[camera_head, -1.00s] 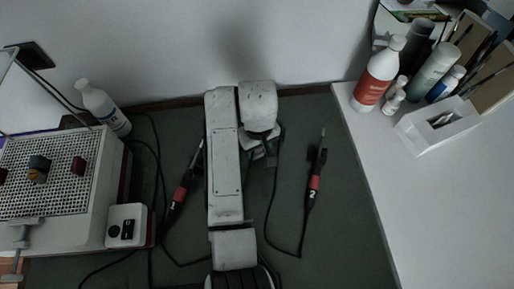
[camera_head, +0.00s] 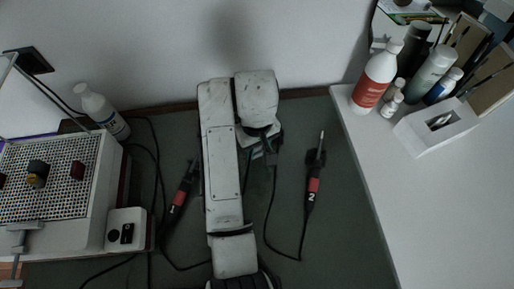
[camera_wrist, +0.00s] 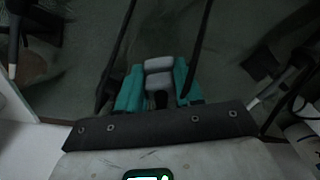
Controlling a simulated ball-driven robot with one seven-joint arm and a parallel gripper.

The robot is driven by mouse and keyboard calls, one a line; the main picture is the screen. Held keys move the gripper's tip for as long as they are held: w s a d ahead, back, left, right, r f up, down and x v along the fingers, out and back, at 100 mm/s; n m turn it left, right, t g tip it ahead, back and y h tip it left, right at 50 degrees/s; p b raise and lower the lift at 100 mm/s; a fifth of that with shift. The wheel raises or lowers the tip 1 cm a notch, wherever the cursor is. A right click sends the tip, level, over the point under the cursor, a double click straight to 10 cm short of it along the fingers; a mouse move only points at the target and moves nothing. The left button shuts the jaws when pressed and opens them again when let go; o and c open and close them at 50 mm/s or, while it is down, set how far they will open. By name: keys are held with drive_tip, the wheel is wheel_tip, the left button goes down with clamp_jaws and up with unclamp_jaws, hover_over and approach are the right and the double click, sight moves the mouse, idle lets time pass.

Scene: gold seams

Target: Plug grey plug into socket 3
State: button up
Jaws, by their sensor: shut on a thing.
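The grey plug (camera_wrist: 158,65) is between the two teal fingers of my gripper (camera_wrist: 157,82) in the wrist view. The fingers are shut on its sides. It is held above a dark green surface, and dark cables pass close to both fingers. In the head view my arm covers most of my gripper (camera_head: 262,150), and I cannot make out the plug there. I cannot identify socket 3 in either current view.
Two tools with red bands, marked 1 (camera_head: 179,198) and 2 (camera_head: 313,186), flank my arm. A perforated white unit (camera_head: 93,240) and white switch box (camera_head: 128,217) stand left. A white counter (camera_head: 440,220) with bottles is right. Cables cross the dark green surface (camera_head: 345,235).

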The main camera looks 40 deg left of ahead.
drive_tip(key=s+d+r+p, duration=0.7)
drive_tip(key=s+r+p, duration=0.2)
drive_tip(key=p, duration=0.3)
drive_tip(key=shift+s+d, duration=0.4)
drive_tip(key=shift+s, duration=0.5)
